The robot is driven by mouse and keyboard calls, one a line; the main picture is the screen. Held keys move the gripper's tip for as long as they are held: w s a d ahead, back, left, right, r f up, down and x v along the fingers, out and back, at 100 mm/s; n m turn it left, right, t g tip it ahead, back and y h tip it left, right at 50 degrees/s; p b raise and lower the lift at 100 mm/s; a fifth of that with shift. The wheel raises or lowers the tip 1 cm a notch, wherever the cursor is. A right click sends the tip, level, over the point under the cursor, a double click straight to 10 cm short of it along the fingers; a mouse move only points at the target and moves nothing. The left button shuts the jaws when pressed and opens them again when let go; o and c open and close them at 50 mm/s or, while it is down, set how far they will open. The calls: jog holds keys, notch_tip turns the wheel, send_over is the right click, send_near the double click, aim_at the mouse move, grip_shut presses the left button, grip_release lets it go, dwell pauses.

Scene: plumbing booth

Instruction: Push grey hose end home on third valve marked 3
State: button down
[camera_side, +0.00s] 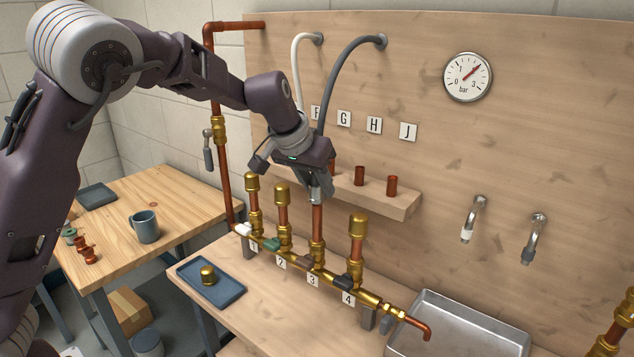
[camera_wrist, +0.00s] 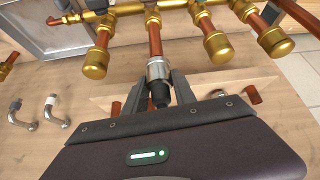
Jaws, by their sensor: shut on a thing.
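The grey hose (camera_side: 345,75) runs from the wall fitting down to my gripper (camera_side: 318,188). In the wrist view, my gripper (camera_wrist: 162,88) is shut on the hose end (camera_wrist: 157,68), a silver collar with a dark sleeve behind it. The collar is in line with the bare copper pipe (camera_wrist: 154,40) of the third valve and meets its top. How far the collar sits over the pipe cannot be told. In the side view, this pipe (camera_side: 317,222) stands upright above the dark-handled valve and the label 3 (camera_side: 312,280).
Brass-capped risers stand on both sides: valve 2 (camera_side: 282,193) to the left, valve 4 (camera_side: 357,226) to the right. A wooden shelf (camera_side: 400,205) with copper stubs is behind. A white hose (camera_side: 296,65) hangs nearby. A blue tray (camera_side: 228,291) holding a brass cap lies in front.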

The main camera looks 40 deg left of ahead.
aim_at(311, 193)
jog(key=shift+f, duration=2.2)
jog(key=c, duration=0.9)
grip_release()
jog(key=shift+c, duration=0.2)
jog(key=shift+r, duration=0.1)
jog(key=v, duration=0.7)
